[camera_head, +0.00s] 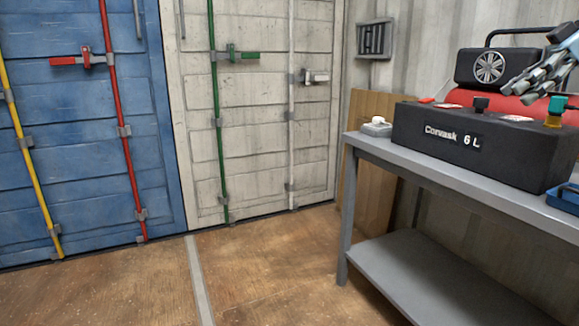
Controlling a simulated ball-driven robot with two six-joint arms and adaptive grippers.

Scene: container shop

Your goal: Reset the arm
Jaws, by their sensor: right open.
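My right gripper (540,78) shows at the upper right of the head view, its silver and dark fingers pointing left and down. It is open with nothing seen between its fingers. It is above the right part of a black box labelled "Corvask 6 L" (475,140), in front of the compressor. A teal and yellow knob (555,111) stands on the box just below the gripper; I cannot tell whether they are apart in depth. My right arm comes in from the right edge and is mostly out of view. My left gripper is not in view.
The black box stands on a grey metal bench (400,157) with a lower shelf (430,275). A compressor with a red tank (460,97) stands behind it. A blue tray (563,198) is at the right edge. Blue and white container doors (255,150) close the back. The wooden floor (270,275) is clear.

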